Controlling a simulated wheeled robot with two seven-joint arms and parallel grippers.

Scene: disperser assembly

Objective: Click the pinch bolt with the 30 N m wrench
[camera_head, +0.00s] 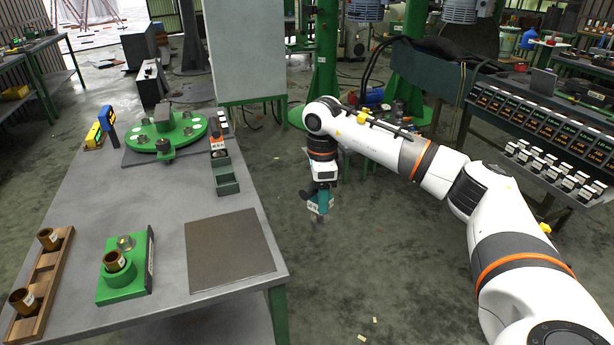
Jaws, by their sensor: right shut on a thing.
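My right gripper (319,188) hangs at the end of my right arm, beyond the table's right edge and above the floor. It is shut on a teal tool (321,201) with a pale label; the label is too small to read, so I cannot tell whether this is the 30 N m wrench. A green round disperser plate (190,131) with several metal parts on it sits at the back of the table, well left of the gripper. I cannot make out the pinch bolt on it. My left gripper is not in view.
The grey table (175,195) carries a dark flat mat (230,252), a green fixture (130,285) with a brown bushing, a wooden rack (45,280) with brown bushings, and a tool holder (226,180) near its right edge. A bench with displays (545,130) stands at right.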

